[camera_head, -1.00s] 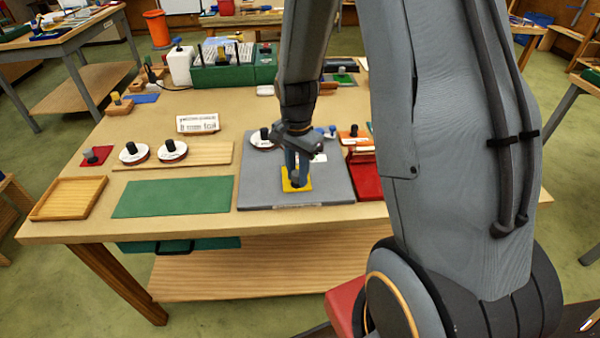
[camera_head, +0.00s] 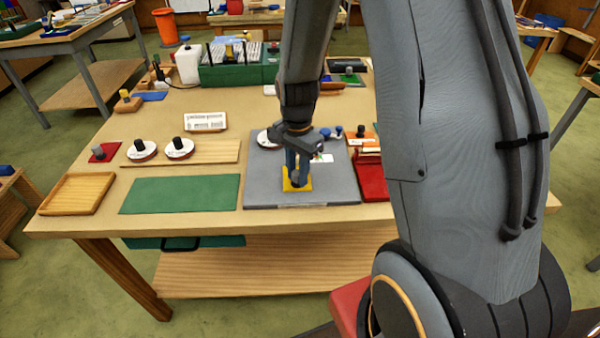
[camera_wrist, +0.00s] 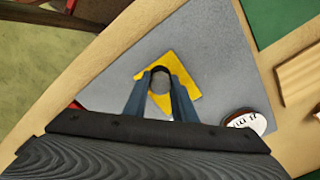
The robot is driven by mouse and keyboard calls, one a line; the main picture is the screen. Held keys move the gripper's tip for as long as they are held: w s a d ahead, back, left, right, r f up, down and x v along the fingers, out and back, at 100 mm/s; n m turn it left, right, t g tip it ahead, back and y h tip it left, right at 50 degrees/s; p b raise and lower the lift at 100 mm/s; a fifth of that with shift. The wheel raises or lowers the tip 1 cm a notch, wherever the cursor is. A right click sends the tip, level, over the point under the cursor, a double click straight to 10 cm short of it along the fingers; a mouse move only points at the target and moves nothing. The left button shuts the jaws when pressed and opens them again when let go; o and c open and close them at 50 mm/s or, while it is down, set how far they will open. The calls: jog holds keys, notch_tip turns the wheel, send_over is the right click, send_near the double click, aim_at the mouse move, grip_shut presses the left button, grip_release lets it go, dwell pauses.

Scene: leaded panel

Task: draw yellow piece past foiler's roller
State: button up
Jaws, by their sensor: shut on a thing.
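My gripper (camera_head: 297,180) points down and is shut on the knob. The wrist view shows the yellow piece (camera_wrist: 182,62) under the two blue fingers (camera_wrist: 160,84), with the knob between them. Small blue knobs (camera_head: 331,132) stand at the board's back edge, partly behind my gripper; I cannot tell whether they belong to the foiler's roller.
A white reel (camera_head: 265,141) with a black knob sits at the board's back left. Left are a green mat (camera_head: 180,194), a wooden strip (camera_head: 210,153), two white reels and a wooden tray (camera_head: 77,193). The mat is bare.

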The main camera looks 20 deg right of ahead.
jog(key=shift+w+a, duration=0.25)
jog(key=shift+a, duration=0.3)
jog(key=shift+a, duration=0.35)
jog(key=shift+a, duration=0.1)
jog(key=shift+d, duration=0.3)
jog(key=shift+s+d+p, duration=0.1)
jog(key=shift+d+p, duration=0.2)
jog(key=shift+d, duration=0.05)
jog(key=shift+s+d, duration=0.1)
jog(key=shift+d, duration=0.2)
jog(key=shift+s+d, duration=0.1)
jog(key=shift+d, duration=0.25)
jog(key=shift+d, duration=0.3)
jog(key=shift+d, duration=0.1)
